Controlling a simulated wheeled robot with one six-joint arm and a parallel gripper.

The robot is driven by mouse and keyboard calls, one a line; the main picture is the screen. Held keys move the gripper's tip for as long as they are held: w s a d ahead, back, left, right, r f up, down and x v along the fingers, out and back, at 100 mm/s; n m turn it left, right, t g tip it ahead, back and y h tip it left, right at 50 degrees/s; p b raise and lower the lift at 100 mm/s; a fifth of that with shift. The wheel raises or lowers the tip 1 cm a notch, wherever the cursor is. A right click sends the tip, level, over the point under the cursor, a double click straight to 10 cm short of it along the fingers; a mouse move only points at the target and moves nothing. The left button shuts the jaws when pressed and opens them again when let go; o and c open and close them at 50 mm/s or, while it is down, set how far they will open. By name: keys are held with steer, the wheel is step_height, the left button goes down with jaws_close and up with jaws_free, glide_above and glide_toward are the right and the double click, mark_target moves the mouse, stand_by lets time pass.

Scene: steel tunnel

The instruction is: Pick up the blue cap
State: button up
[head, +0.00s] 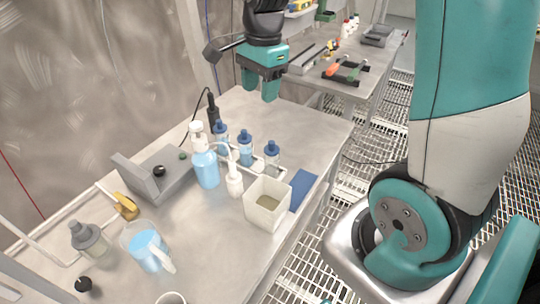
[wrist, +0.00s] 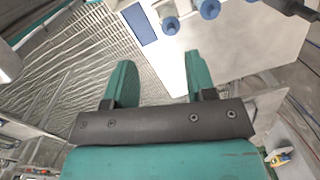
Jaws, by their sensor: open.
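Three clear bottles with blue caps stand in a row on the steel table in the head view: a left cap (head: 220,127), a middle cap (head: 246,134) and a right cap (head: 271,147). Two blue caps show near the top edge of the wrist view, one (wrist: 170,24) left of the other (wrist: 208,9). I cannot tell which one the task means. My teal gripper (head: 259,90) hangs above the far side of the table, beyond the bottles and apart from them. Its two fingers (wrist: 158,75) are spread and empty in the wrist view.
A blue pad (head: 303,188) lies at the right edge. The table's far right part is clear.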

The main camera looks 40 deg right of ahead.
steer(key=w+d+f+m, duration=0.3)
steer(key=d+m, duration=0.3)
steer(key=p, duration=0.1)
glide_above(272, 142)
steer(key=shift+h, duration=0.3)
steer(key=f, duration=1.1)
steer(key=shift+s+d+f, duration=0.1)
steer(key=shift+s+d, duration=0.05)
steer(key=shift+d, duration=0.1)
steer(key=shift+w+a+f+p, duration=0.15)
steer(key=shift+f+p, duration=0.35)
steer(key=shift+f, duration=1.05)
steer(key=shift+w+a+f+p, duration=0.1)
steer(key=shift+f+p, duration=0.4)
steer(key=shift+f, duration=1)
jaws_close()
